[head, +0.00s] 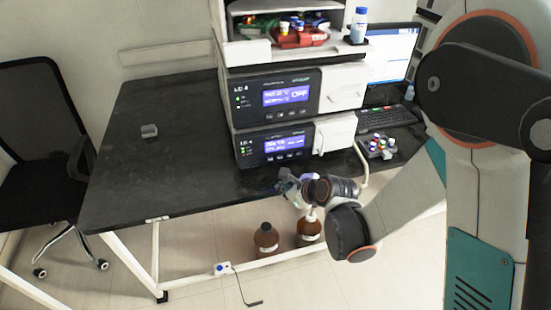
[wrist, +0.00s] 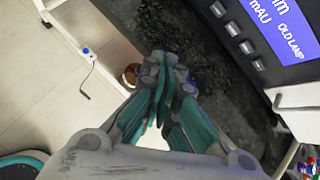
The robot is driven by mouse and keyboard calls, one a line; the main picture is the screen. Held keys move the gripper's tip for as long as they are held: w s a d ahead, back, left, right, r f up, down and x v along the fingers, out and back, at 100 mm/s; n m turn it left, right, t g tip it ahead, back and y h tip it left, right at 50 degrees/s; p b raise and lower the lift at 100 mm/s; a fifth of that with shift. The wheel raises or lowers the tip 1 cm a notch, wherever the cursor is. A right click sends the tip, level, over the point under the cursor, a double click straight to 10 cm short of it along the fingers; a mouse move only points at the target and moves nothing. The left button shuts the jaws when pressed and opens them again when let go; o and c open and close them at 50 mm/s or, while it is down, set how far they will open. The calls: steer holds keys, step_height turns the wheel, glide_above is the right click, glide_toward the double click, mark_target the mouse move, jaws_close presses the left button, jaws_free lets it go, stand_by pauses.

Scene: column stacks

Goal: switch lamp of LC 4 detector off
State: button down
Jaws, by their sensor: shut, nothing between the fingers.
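The LC 4 stack stands on the dark bench, with two modules marked LC 4 visible. The lower module (head: 258,160) has a lit blue display (head: 290,143) and a row of buttons below it. In the wrist view its display (wrist: 285,25) reads "mAU" and "OLD LAMP", with several grey buttons (wrist: 232,28) beside it. My gripper (head: 284,180) is shut and empty, in front of and below the lower module near the bench's front edge. It also shows in the wrist view (wrist: 165,62).
Brown bottles (head: 266,239) stand below the bench. Small vials (head: 378,146) sit in a rack right of the stack, beside a keyboard (head: 387,119) and monitor (head: 391,55). A chair (head: 42,110) is at left.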

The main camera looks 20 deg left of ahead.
mark_target(270, 159)
stand_by(0.3)
steer(key=w+a, duration=0.1)
steer(key=w, duration=0.1)
steer(key=w+a+p, duration=0.1)
steer(key=w, duration=0.1)
steer(key=w+a, duration=0.2)
steer(key=shift+w, duration=0.25)
steer(key=shift+w+a, duration=0.3)
steer(key=shift+w, duration=0.2)
steer(key=shift+w, duration=0.1)
stand_by(1.0)
steer(key=shift+w+a, duration=0.2)
steer(key=shift+w, duration=0.05)
steer(key=shift+w+a, duration=0.2)
steer(key=shift+w, duration=0.15)
stand_by(0.7)
stand_by(0.4)
steer(key=shift+s+d, duration=0.4)
steer(key=shift+s, duration=0.35)
